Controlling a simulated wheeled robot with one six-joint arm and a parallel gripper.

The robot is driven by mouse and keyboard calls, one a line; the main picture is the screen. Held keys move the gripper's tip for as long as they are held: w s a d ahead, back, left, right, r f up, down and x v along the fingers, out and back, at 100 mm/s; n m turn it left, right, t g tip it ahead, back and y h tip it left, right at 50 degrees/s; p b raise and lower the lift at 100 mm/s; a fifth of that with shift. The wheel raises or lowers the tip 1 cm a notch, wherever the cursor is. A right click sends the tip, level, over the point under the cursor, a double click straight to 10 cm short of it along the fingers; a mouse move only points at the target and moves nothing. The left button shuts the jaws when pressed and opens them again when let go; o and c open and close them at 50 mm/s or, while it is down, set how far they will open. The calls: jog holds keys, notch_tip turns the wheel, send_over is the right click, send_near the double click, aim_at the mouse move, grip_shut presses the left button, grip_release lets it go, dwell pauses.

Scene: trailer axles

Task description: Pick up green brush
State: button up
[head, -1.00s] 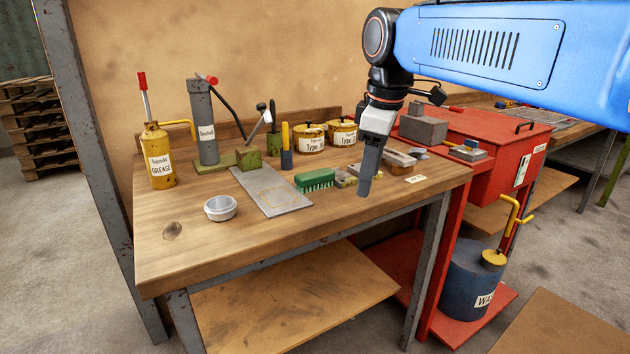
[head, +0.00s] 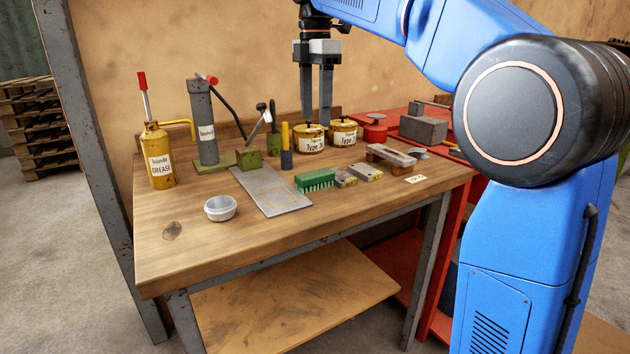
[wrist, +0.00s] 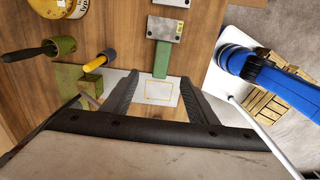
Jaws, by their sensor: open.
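The green brush (head: 315,180) lies on the wooden workbench, bristles down, beside the right edge of a grey metal plate (head: 270,190). In the wrist view the brush (wrist: 161,60) shows as a green strip just beyond the space between my fingertips. My gripper (head: 317,121) is open and empty, pointing down. In the head view its fingers overlap the yellow tins at the back; it is raised above the bench and apart from the brush. The gripper's two fingers also show in the wrist view (wrist: 159,78).
Small grey blocks (head: 369,172) lie just right of the brush. Yellow tins (head: 311,145), a yellow-handled tool (head: 286,150) and a green block (head: 249,158) stand behind it. A white bowl (head: 220,208) sits front left. The bench front (head: 330,225) is clear.

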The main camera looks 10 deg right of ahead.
send_over(315, 173)
jog(key=f, duration=1)
jog(key=shift+w+d+f, duration=0.1)
jog(key=shift+w+f, duration=0.15)
jog(key=shift+f, duration=0.05)
jog(key=shift+s+f, duration=0.15)
jog(key=shift+f, duration=1.25)
jog(key=shift+s+f, duration=0.1)
jog(key=shift+f, duration=1.3)
jog(key=c, duration=1.3)
jog(key=shift+o, duration=0.2)
jog(key=shift+r, duration=0.15)
notch_tip(315, 173, up, 10)
jog(key=shift+f, duration=0.1)
